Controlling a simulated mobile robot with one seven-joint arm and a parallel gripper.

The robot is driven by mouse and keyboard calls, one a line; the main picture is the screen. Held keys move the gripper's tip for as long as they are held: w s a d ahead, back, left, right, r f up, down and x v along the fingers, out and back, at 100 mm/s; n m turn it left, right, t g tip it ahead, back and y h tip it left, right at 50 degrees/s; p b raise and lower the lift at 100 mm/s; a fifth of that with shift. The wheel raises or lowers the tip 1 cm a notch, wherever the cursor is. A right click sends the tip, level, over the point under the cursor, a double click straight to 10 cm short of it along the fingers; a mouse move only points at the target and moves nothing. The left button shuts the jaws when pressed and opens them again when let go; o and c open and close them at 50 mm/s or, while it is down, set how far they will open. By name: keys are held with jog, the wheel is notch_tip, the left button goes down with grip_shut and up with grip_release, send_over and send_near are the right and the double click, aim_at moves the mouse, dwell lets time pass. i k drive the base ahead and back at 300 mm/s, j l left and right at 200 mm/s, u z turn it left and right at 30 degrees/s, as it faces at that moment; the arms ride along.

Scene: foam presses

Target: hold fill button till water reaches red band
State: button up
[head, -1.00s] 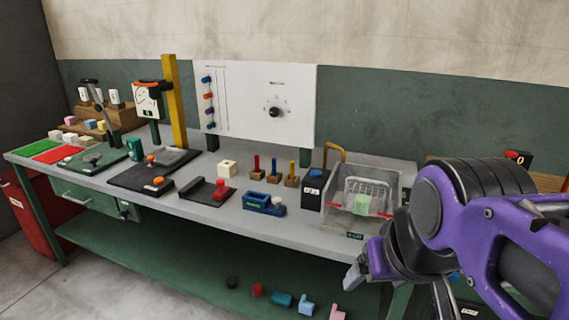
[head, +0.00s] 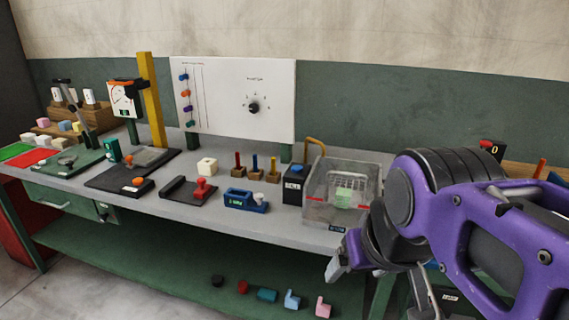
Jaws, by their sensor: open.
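A yellow-brown spout (head: 315,142) bends from behind the box toward the tank. My gripper (head: 336,262) is in front of the bench, below and right of the button, touching nothing; its far parts are partly hidden by my purple arm.
Several loose pieces lie on the lower shelf (head: 180,255). Air above the bench front is free.

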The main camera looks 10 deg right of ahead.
aim_at(296, 169)
jog(key=i+j+z, duration=0.35)
jog(key=j, duration=0.25)
jog(key=i+j+z, duration=0.2)
jog(key=j, duration=0.15)
jog(key=j+z, duration=0.15)
jog(key=j, duration=0.2)
jog(key=k+j+z, duration=0.15)
jog(key=z, duration=0.25)
jog(key=k+j, duration=0.15)
jog(key=k, duration=0.2)
jog(key=k+j+u, duration=0.15)
jog(key=k, duration=0.2)
jog(key=i+l, duration=0.15)
jog(key=i, duration=0.2)
jog(key=i+l+u, duration=0.15)
jog(key=i, duration=0.2)
